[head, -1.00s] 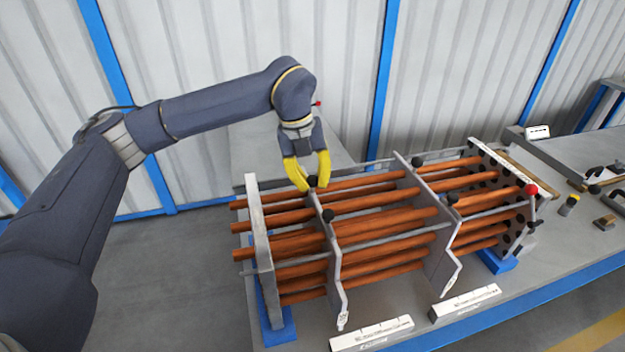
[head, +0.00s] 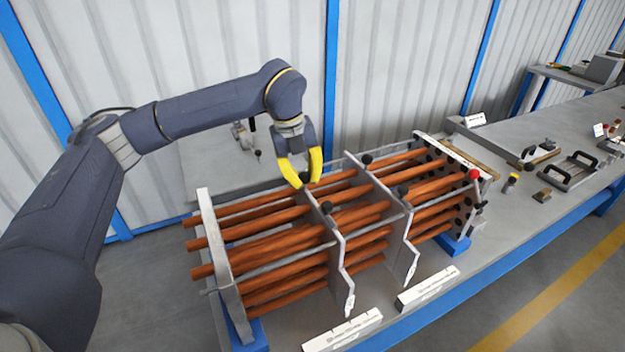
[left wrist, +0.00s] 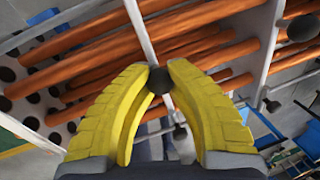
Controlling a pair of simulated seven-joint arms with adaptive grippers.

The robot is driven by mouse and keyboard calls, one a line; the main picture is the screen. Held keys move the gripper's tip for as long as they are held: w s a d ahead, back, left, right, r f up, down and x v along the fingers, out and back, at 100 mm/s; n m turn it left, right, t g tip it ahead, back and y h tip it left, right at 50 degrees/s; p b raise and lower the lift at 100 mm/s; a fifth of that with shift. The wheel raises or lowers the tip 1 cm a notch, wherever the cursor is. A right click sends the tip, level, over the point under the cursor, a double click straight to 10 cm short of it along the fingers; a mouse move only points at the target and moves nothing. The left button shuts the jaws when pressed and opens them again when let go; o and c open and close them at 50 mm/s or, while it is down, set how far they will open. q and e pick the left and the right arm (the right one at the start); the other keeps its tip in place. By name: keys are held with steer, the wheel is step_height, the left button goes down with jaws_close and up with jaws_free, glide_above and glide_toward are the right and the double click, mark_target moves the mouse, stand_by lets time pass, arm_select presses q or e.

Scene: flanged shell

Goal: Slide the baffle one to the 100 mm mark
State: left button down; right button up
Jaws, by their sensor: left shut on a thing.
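My left gripper (head: 304,183), with yellow fingers, is shut on the dark ball knob (left wrist: 160,80) at the top of the left baffle. In the head view the left baffle (head: 339,247) is a grey upright plate around the copper rods, between the left end plate and the second baffle (head: 406,248). The left baffle stands nearer to the second baffle than to the left end plate. I cannot read the baffle labels or any 100 mm mark. Two white strips (head: 343,332) (head: 427,289) lie in front, their print too small to read. My right gripper is not in view.
Several copper rods (head: 250,247) run between the grey left end plate (head: 222,262) and the holed right plate (head: 467,192). A red ball knob (head: 473,174) and other dark knobs stick out. Blue feet (head: 455,246) support the frame. Tools lie on the bench to the right.

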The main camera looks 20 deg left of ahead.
arm_select(q)
steer(key=shift+d, duration=0.3)
steer(key=c, duration=1.5)
jaws_free()
steer(key=shift+s, duration=0.1)
steer(key=o, duration=0.4)
steer(key=shift+a, duration=0.1)
steer(key=shift+r, duration=0.2)
step_height(320, 180, up, 11)
steer(key=s+a, duration=0.1)
steer(key=a, duration=0.1)
steer(key=shift+r, duration=0.2)
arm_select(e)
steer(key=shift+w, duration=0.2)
